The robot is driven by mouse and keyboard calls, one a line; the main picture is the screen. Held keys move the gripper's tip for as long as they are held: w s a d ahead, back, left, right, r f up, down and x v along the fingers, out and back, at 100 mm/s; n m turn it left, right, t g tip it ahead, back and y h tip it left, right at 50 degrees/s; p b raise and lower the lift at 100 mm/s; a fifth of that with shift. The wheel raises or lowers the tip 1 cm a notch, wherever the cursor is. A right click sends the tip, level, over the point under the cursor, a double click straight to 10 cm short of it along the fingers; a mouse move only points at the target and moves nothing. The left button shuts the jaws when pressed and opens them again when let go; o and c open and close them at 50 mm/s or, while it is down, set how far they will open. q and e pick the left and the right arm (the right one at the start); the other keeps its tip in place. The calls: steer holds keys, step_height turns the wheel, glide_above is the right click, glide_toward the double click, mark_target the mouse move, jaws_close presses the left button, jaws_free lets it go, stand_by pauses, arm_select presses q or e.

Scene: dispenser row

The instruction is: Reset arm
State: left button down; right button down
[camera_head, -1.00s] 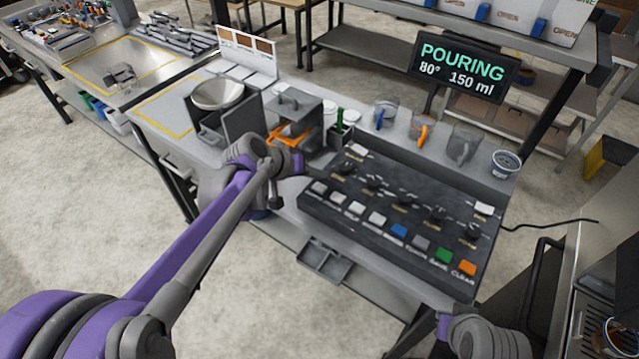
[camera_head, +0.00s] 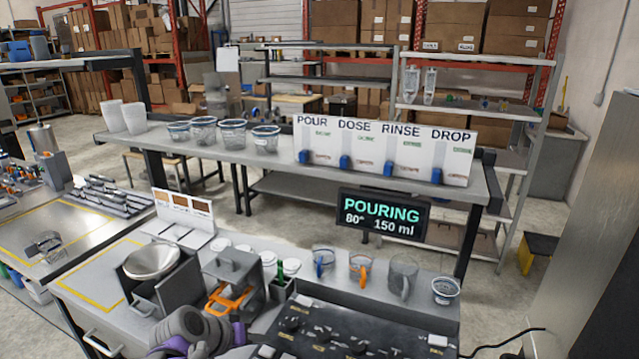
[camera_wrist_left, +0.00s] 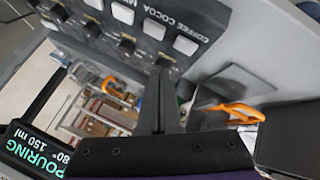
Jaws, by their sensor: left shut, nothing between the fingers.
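My left arm comes in at the bottom of the head view. Its grey and purple wrist and dark left gripper (camera_head: 240,332) are over the front of the counter, left of the black button panel (camera_head: 345,335). In the left wrist view the fingers (camera_wrist_left: 160,72) are together with nothing between them. Past them show the panel's white buttons (camera_wrist_left: 154,28) and the orange handle (camera_wrist_left: 235,112) of the grey machine. My right gripper is not in view.
The counter holds a machine with an orange handle (camera_head: 228,300), a steel bowl (camera_head: 151,260), measuring cups (camera_head: 361,266) and a POURING display (camera_head: 383,213). A dispenser row (camera_head: 385,150) and glass bowls (camera_head: 233,134) stand on the shelf behind.

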arm_select(q)
steer(key=s+a+f+y, duration=0.1)
steer(key=s+f+y, duration=0.1)
steer(key=s, duration=0.8)
steer(key=s+a+f+m+g+y, duration=0.1)
steer(key=s+f+y, duration=0.2)
steer(key=s, duration=0.8)
steer(key=shift+s+a+f, duration=0.15)
steer(key=shift+a+f, duration=0.2)
steer(key=shift+f, duration=0.3)
steer(key=shift+d, duration=0.1)
